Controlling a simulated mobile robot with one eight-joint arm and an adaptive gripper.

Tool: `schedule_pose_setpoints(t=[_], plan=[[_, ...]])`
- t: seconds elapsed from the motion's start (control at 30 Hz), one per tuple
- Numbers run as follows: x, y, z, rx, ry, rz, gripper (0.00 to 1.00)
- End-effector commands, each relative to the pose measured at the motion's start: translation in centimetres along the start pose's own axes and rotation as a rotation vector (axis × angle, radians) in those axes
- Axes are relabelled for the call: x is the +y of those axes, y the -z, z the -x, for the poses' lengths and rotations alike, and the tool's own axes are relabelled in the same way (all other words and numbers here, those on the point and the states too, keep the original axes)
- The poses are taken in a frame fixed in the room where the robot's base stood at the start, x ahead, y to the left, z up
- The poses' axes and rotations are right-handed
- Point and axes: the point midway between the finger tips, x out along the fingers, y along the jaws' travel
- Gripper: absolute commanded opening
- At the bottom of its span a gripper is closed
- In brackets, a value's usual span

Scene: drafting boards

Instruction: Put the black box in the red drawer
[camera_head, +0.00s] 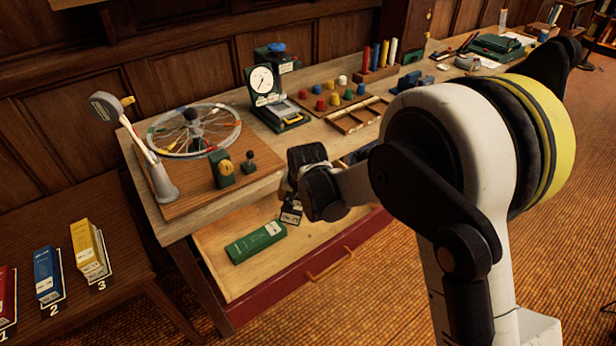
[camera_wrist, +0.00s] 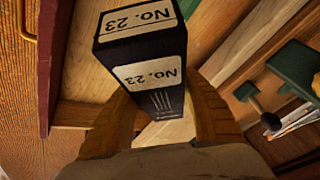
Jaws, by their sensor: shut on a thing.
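The black box (camera_head: 291,212) has white labels, and "No. 23" reads clearly in the wrist view (camera_wrist: 143,48). My gripper (camera_head: 298,190) is shut on it, with a tan finger on each side in the wrist view (camera_wrist: 163,115). In the head view the box hangs below my gripper over the inside of the red drawer (camera_head: 342,263). The drawer is pulled open under the table, with a red front and a bare wood floor. My gripper hides part of the box, and I cannot tell whether the box touches the drawer floor.
A green box (camera_head: 256,242) lies in the drawer's left part. The tabletop above holds a wheel (camera_head: 194,130), a dial gauge (camera_head: 263,82) and coloured pegs. Numbered blue (camera_head: 47,274) and yellow (camera_head: 88,249) boxes stand on a bench at left.

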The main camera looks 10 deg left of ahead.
Motion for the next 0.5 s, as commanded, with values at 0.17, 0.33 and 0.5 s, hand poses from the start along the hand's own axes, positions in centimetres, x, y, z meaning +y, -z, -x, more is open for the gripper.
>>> schedule_pose_setpoints(t=[0.17, 0.33, 0.5], plan=[[0.4, 0.3, 0.6, 0.0, -0.001, -0.001, 0.08], [4.8, 0.9, 1.6, -0.008, -0.01, -0.007, 0.08], [13.9, 0.9, 4.4, -0.021, -0.02, -0.01, 0.08]])
